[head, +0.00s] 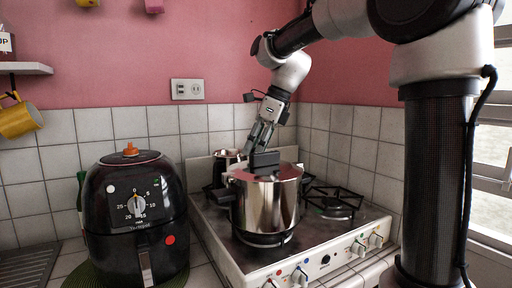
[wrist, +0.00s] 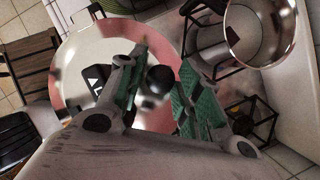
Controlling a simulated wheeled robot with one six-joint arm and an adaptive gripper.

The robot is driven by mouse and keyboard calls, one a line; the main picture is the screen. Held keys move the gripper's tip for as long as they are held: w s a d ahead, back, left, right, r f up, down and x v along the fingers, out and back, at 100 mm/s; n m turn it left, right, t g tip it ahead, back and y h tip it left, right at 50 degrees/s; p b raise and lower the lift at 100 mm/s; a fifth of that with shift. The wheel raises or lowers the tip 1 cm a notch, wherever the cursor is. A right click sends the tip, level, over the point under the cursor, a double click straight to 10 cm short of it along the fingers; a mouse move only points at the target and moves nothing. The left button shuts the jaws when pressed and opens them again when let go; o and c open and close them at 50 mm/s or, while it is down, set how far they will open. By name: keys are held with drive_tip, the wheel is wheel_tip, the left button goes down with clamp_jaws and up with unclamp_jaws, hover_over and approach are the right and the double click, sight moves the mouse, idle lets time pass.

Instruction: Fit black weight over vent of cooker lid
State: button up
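The pressure cooker (head: 262,205) is a shiny steel pot with black handles, standing on the stove. Its round, reflective lid (wrist: 82,48) shows in the wrist view, partly covered by my gripper. My gripper (head: 258,143) reaches down to just above the lid. In the wrist view its two green-padded fingers (wrist: 165,62) point at the lid. A round black piece (wrist: 160,78), which looks like the weight, lies between the fingertips. The fingers sit close on both sides of it; whether they touch it is unclear. I cannot make out the vent.
The white stove (head: 238,262) has black pan supports, with an empty burner (head: 335,206) at right. A smaller steel pot (head: 230,156) stands behind the cooker and shows at upper right in the wrist view (wrist: 258,30). A black air fryer (head: 135,215) stands to the left.

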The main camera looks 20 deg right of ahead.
drive_tip(key=shift+o, duration=0.6)
drive_tip(key=v, duration=1.2)
drive_tip(key=s+d+f+n+t+h, duration=0.1)
drive_tip(key=s+d+f+n, duration=0.4)
drive_tip(key=s+f+n, duration=0.6)
drive_tip(key=s+d+f+n+t+h, duration=0.1)
drive_tip(key=s+d+f+n+h, duration=0.2)
drive_tip(key=s+f+n, duration=0.7)
drive_tip(key=s+d+n, duration=0.2)
drive_tip(key=n, duration=0.1)
drive_tip(key=shift+f+t, duration=0.35)
drive_tip(key=shift+t, duration=0.05)
